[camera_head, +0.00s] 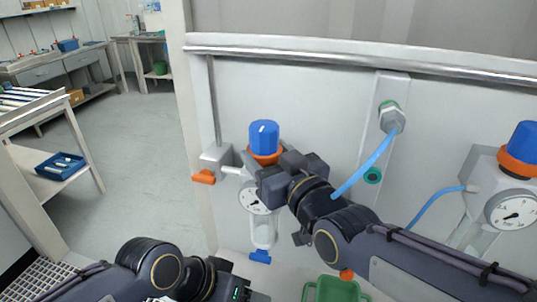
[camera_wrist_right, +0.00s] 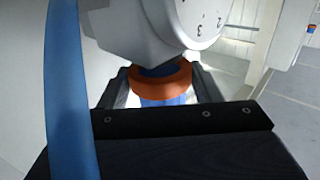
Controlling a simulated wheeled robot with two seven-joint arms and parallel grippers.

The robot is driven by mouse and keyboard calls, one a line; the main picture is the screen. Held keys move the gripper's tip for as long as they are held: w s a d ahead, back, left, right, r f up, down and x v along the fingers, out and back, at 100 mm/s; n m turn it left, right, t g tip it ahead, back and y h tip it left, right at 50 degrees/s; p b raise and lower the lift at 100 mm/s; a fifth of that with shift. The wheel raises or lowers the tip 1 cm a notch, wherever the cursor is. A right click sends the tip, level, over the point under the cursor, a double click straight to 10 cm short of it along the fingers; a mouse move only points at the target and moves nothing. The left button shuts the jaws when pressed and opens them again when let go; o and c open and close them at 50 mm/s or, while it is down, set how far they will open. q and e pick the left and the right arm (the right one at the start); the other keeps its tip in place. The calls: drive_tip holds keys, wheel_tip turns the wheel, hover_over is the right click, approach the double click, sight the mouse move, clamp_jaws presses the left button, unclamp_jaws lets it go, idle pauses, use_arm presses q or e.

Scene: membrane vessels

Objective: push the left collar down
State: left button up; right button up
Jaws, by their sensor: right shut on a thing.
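The left collar (camera_head: 266,156) is an orange ring under the blue knob (camera_head: 264,136) of the left regulator on the panel. My right gripper (camera_head: 280,168) reaches it from the right, partly covering it. In the right wrist view the collar (camera_wrist_right: 160,80) sits between the two fingers, which are shut on it. The blue knob (camera_wrist_right: 168,102) shows below the collar and the gauge body (camera_wrist_right: 165,20) above it in that view. Of my left gripper only a dark body part shows at the bottom of the head view; its fingers are not visible.
The left gauge (camera_head: 250,197) and a clear bowl (camera_head: 263,232) hang below the collar. A blue hose (camera_head: 365,165) runs from a fitting close to my right wrist. A second regulator with an orange collar (camera_head: 518,163) is at right. A green bin (camera_head: 335,290) stands below.

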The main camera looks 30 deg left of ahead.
drive_tip(key=shift+c, duration=0.7)
drive_tip(key=f+b, duration=0.1)
drive_tip(key=b, duration=0.2)
drive_tip(key=shift+f, duration=0.4)
drive_tip(key=shift+r, duration=0.1)
drive_tip(key=o, duration=1.4)
drive_tip(key=shift+d+r, duration=0.1)
